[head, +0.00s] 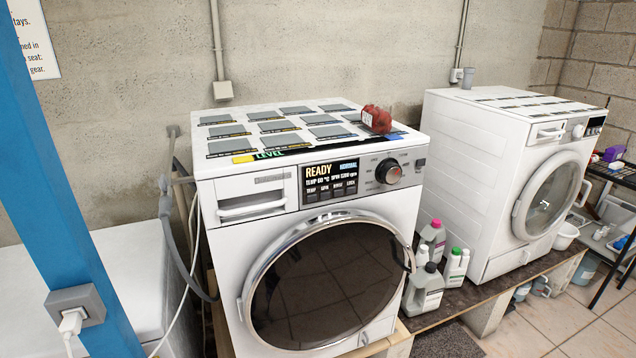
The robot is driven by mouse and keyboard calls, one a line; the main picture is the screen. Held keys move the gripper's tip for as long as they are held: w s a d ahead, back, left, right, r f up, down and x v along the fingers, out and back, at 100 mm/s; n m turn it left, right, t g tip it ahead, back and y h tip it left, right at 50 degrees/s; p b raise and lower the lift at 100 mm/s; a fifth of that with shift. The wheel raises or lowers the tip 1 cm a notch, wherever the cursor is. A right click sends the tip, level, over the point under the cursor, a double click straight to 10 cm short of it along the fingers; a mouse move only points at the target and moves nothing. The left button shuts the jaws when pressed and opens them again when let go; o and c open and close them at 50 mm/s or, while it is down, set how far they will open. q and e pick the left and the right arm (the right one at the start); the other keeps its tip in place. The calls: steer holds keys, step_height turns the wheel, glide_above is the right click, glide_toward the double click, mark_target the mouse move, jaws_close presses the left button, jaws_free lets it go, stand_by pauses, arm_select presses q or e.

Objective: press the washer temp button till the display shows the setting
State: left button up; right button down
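The washer (230,275) stands in the middle of the head view, front towards me, with its round dark door (325,285) shut. Its display (331,172) reads READY and NORMAL, with TEMP 60 °C and what looks like SPIN 1200 rpm below. A row of small buttons sits under the display. The temp button (312,196) is the leftmost, beneath the label TEMP. A round dial (388,171) is right of the display. Neither of my grippers is in view, and nothing touches the panel.
A second white machine (475,180) stands at the right. Several bottles (432,285) stand between the machines on the plinth (490,300). A blue post (65,190) with a socket rises at the left. A red object (376,119) and flat labelled panels lie on the washer top.

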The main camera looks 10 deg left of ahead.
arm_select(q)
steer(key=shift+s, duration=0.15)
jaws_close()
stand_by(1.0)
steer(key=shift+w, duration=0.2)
